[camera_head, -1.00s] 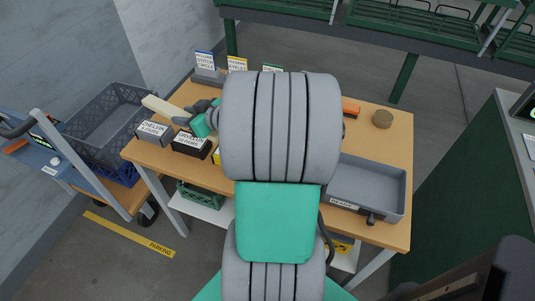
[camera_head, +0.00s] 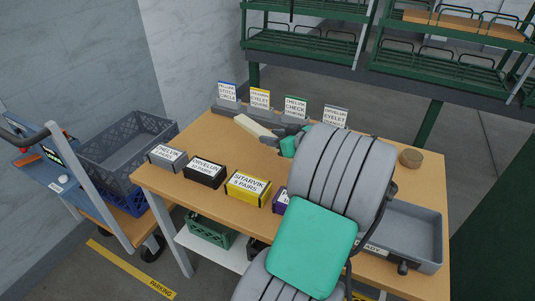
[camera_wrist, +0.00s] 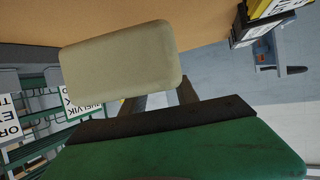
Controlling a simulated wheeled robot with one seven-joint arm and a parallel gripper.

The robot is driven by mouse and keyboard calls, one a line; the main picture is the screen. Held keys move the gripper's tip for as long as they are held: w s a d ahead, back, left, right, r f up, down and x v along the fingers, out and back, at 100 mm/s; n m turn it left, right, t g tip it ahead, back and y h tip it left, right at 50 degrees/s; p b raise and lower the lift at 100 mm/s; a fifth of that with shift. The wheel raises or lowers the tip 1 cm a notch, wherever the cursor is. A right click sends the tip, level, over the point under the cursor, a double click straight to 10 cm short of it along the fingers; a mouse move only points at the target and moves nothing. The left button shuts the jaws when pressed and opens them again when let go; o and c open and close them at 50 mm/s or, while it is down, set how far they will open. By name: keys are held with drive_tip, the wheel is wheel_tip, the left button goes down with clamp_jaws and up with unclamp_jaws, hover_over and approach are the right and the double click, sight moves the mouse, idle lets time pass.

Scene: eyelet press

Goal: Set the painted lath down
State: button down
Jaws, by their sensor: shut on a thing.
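The painted lath is a pale cream bar (camera_head: 254,126) at the back of the wooden table, just in front of the standing sign cards. It also fills the upper left of the wrist view (camera_wrist: 120,58). My gripper (camera_head: 284,139) is shut on one end of it, and the other end points to the back left. In the wrist view my dark fingers (camera_wrist: 160,103) are behind the lath and partly hidden by it. I cannot tell whether the lath touches the tabletop. My arm hides part of the table's middle and right.
Labelled boxes, grey (camera_head: 167,158), black (camera_head: 204,172) and yellow (camera_head: 248,188), line the front of the table (camera_head: 218,148). Sign cards (camera_head: 260,100) stand along the back edge. A grey tray (camera_head: 415,232) and a round brown object (camera_head: 411,158) are at the right. A cart with a crate (camera_head: 126,145) stands left.

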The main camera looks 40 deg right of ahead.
sight(260, 154)
drive_tip(key=w+f, duration=0.1)
drive_tip(key=f, duration=0.1)
drive_tip(key=w+f, duration=0.1)
drive_tip(key=f, duration=0.1)
drive_tip(key=w+f, duration=0.1)
drive_tip(key=f, duration=0.1)
drive_tip(key=shift+w+d+f+b, duration=0.15)
drive_tip(key=shift+w+f+b, duration=0.05)
drive_tip(key=shift+f+b, duration=0.4)
drive_tip(key=shift+f, duration=0.25)
drive_tip(key=shift+s+a+f+b, duration=0.15)
drive_tip(key=shift+a+f+b, duration=0.05)
drive_tip(key=shift+f+b, duration=0.3)
drive_tip(key=c, duration=0.9)
unclamp_jaws()
drive_tip(key=shift+f, duration=0.3)
drive_tip(key=shift+r+p, duration=0.3)
drive_tip(key=v, duration=0.4)
drive_tip(key=r+p+v, duration=0.1)
drive_tip(key=v, duration=0.7)
drive_tip(key=shift+d+r+p, duration=0.25)
drive_tip(key=shift+p, duration=0.05)
